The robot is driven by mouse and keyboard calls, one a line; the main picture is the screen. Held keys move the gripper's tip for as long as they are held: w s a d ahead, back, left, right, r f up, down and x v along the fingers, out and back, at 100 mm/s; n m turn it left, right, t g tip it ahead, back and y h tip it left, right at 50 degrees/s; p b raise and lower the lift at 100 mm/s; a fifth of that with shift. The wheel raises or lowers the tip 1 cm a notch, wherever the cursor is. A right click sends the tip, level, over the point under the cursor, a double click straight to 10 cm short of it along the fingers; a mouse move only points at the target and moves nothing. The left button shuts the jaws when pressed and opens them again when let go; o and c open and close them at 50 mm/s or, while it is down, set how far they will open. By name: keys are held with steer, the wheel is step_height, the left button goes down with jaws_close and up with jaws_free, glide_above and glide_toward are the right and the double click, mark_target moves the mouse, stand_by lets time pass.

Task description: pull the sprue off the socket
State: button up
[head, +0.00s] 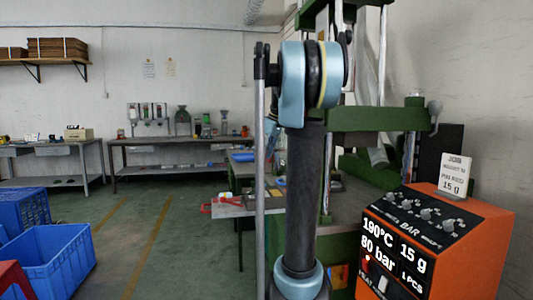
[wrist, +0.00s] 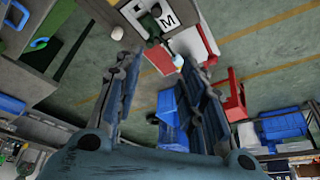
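My gripper (wrist: 152,58) shows in the wrist view with its two dark blue-grey fingers spread apart and floor visible between them. It is open and nothing is held between the fingers. In the head view my arm stands upright in the middle and the fingers cannot be made out. I cannot make out the socket or the sprue in either view. A green press (head: 375,119) stands behind my arm in the head view, partly hidden by it.
An orange control box (head: 478,228) with a lit display stands at the right. Blue crates (head: 60,258) sit on the floor at the left. A workbench (head: 175,141) lines the back wall. A red crate (wrist: 235,96) shows in the wrist view. Green floor lies open at centre-left.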

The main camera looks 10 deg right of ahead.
mark_target(253, 182)
steer(key=x, duration=0.5)
steer(key=w+x, duration=0.1)
steer(key=x, duration=0.5)
steer(key=w+x, duration=0.1)
steer(key=x, duration=0.5)
steer(key=shift+d+r, duration=0.25)
steer(key=shift+d, duration=0.05)
jaws_close()
steer(key=c, duration=0.8)
jaws_free()
jaws_close()
steer(key=shift+r, duration=0.1)
steer(key=shift+r, duration=0.1)
steer(key=shift+r, duration=2.85)
